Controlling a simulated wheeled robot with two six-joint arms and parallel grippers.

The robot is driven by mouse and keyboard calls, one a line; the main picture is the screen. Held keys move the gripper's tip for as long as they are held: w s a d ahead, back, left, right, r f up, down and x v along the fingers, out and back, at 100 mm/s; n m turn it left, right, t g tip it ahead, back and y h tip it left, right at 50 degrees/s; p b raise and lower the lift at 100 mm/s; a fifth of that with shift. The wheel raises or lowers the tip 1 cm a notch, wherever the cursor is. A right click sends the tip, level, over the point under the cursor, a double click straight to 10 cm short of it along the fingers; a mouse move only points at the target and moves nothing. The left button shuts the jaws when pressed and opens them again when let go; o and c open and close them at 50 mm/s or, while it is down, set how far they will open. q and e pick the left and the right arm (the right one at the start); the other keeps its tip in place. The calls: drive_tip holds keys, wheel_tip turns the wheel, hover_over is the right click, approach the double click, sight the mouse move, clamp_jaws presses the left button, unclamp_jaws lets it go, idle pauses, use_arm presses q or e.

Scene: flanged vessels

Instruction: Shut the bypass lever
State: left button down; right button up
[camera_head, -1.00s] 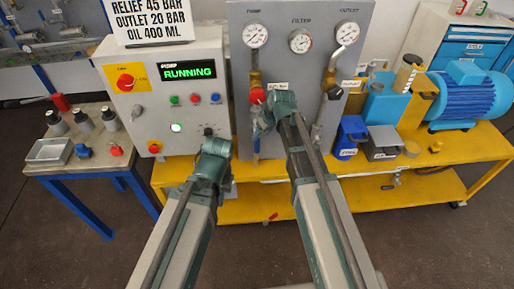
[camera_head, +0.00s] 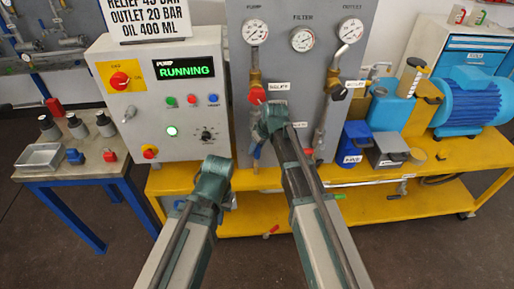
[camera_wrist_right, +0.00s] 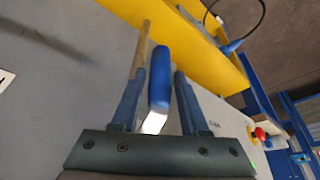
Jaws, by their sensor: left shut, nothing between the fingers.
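A blue-handled lever (camera_wrist_right: 160,75) lies between the two fingers of my right gripper (camera_wrist_right: 157,105) in the right wrist view, with a gap showing beside it. The gripper is open around the handle, not closed on it. In the head view my right gripper (camera_head: 268,122) is in front of the grey gauge panel, just below a red knob. A bit of blue lever (camera_head: 257,151) shows beneath it; its pipe is largely hidden by my arm. My left gripper (camera_head: 213,172) is shut and empty, low in front of the control box. I cannot read a bypass label.
The control box (camera_head: 165,110) with a lit RUNNING display stands left of the gauge panel (camera_head: 300,70). A blue motor (camera_head: 475,98) and blue containers stand right on the yellow bench (camera_head: 470,155). A small table (camera_head: 85,165) with several bottles is at left.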

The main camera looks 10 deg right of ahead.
clamp_jaws()
idle(1.1)
